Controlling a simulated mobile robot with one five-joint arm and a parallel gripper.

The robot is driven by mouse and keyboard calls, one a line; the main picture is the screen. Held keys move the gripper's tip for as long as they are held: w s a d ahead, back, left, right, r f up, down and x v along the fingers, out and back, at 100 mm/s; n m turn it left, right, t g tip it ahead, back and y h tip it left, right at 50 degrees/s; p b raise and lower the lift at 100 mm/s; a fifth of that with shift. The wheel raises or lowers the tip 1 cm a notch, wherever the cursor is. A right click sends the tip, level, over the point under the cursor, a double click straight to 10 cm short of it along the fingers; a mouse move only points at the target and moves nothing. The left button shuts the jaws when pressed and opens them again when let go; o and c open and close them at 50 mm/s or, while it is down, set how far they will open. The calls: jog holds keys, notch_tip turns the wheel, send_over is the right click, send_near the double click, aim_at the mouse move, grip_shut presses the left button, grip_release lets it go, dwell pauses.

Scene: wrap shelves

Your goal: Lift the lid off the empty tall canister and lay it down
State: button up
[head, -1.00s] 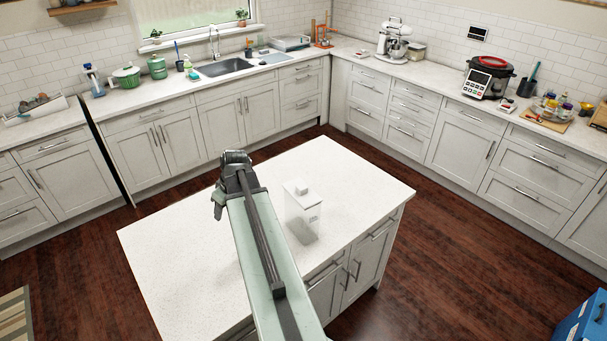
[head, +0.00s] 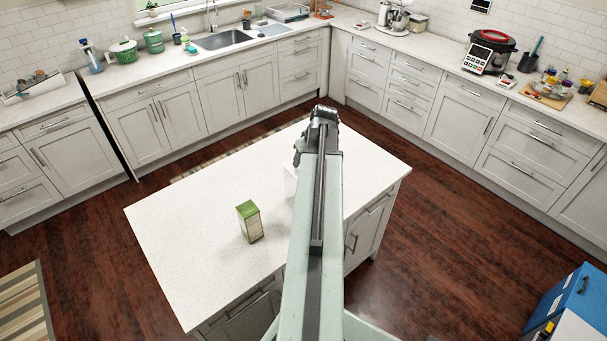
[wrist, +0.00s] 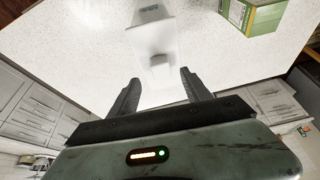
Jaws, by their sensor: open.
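The tall canister (wrist: 152,38) is pale and clear-sided, with a white lid (wrist: 155,72) carrying a small square knob (wrist: 158,60). It stands upright on the white island top. In the head view my arm hides most of the canister, leaving only a sliver (head: 290,182) showing left of the arm. My gripper (wrist: 160,80) is open and empty. In the wrist view its two fingers lie to either side of the lid's near edge and knob, with gaps and no visible contact. The height between fingers and knob is hard to tell.
A green and cream box (head: 249,222) stands on the island (head: 185,240) left of the canister; it also shows at the wrist view's upper right (wrist: 252,14). The island's left part is clear. Counters (head: 150,90) line the walls. A blue box (head: 565,300) stands at lower right.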

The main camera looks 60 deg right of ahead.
jog(key=b+x, duration=0.4)
jog(key=x, duration=0.1)
jog(key=shift+s+f, duration=0.1)
jog(key=shift+a, duration=0.1)
grip_shut()
jog(key=shift+r, duration=0.25)
